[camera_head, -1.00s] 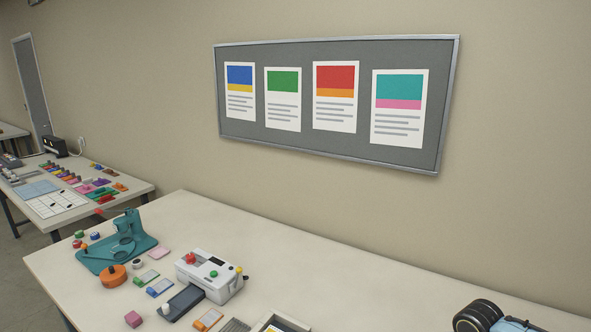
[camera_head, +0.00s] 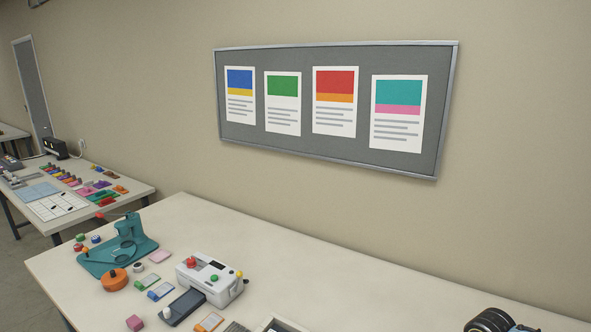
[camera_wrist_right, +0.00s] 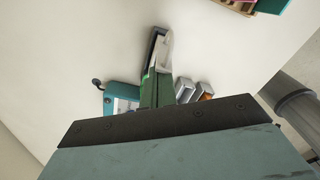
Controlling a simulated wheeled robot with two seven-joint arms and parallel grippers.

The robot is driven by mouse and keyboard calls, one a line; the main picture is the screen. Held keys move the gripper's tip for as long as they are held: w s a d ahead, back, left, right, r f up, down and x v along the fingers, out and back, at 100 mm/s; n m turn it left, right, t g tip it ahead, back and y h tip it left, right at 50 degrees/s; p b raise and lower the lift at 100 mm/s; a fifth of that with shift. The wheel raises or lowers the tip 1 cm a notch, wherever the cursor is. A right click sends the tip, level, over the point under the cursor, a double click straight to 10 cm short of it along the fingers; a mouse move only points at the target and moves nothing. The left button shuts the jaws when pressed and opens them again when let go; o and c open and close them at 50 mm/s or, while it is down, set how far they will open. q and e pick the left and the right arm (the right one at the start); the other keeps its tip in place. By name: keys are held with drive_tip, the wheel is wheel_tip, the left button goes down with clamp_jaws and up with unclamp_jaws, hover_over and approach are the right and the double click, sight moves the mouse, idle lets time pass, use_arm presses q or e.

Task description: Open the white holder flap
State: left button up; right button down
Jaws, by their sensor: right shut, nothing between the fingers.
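In the right wrist view, a narrow white piece (camera_wrist_right: 163,55) with a dark edge stands just beyond my right gripper (camera_wrist_right: 157,88); it may be the white holder flap, but I cannot tell for sure. The gripper's narrow green fingers are shut with nothing between them, and their tips overlap the near end of the white piece. I cannot tell whether they touch it. In the head view, neither gripper is visible, and I cannot make out the flap.
A white laminator (camera_head: 209,277) with a dark tray (camera_head: 182,308) stands on the table (camera_head: 300,270). A teal press (camera_head: 122,250), an orange disc (camera_head: 114,279) and small cards lie left of it. In the wrist view, small grey blocks (camera_wrist_right: 184,88) lie right of the fingers.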

drive_tip(key=shift+s+d+f+p, duration=0.25)
drive_tip(key=shift+s+d+p, duration=0.1)
drive_tip(key=shift+s+d, duration=0.55)
drive_tip(key=shift+d, duration=0.45)
drive_tip(key=shift+s+d, duration=0.1)
drive_tip(key=shift+d, duration=0.1)
drive_tip(key=shift+d+p, duration=0.2)
drive_tip(key=shift+p, duration=0.1)
drive_tip(key=shift+s+d, duration=0.2)
